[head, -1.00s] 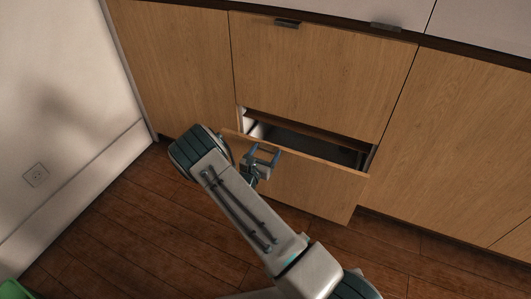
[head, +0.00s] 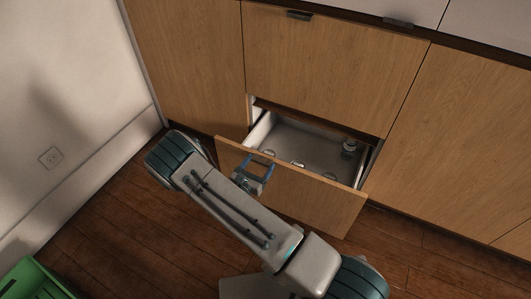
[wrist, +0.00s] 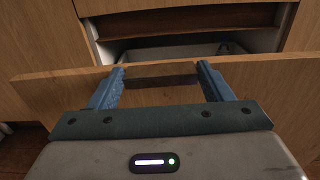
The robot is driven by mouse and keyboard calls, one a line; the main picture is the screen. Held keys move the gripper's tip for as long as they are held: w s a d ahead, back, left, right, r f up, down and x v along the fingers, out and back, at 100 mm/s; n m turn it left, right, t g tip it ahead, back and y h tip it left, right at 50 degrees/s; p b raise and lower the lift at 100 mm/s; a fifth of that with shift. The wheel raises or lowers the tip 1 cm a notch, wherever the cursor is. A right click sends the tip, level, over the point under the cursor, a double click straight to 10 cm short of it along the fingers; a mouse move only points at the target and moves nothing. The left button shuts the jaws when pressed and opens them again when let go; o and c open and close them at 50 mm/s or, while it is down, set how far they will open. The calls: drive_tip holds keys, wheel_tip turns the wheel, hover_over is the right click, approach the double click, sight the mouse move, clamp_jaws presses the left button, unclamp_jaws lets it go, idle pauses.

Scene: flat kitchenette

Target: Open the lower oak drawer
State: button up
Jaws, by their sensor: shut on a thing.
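The lower oak drawer (head: 318,204) stands pulled out from the cabinet in the head view, with its white inside showing. Its front also spans the wrist view (wrist: 268,88). My gripper (head: 258,163) is at the top edge of the drawer front, left of its middle. In the wrist view the blue fingers of my gripper (wrist: 160,74) stand on both sides of a dark handle (wrist: 160,80) on that top edge, and are shut on it. My arm hides part of the drawer front's left side in the head view.
A glass-like item (head: 349,148) and several small round things lie in the drawer. The upper oak front (head: 335,62) above is closed. A white wall (head: 70,80) stands at the left, with a green crate (head: 35,280) at lower left. Wood floor (head: 430,255) is clear at right.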

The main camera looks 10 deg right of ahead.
drive_tip(key=p+v, duration=0.1)
drive_tip(key=v, duration=1)
drive_tip(key=o, duration=1.4)
drive_tip(key=p+v, duration=0.1)
drive_tip(key=v, duration=1.3)
drive_tip(key=shift+d+p, duration=0.1)
drive_tip(key=shift+p, duration=0.2)
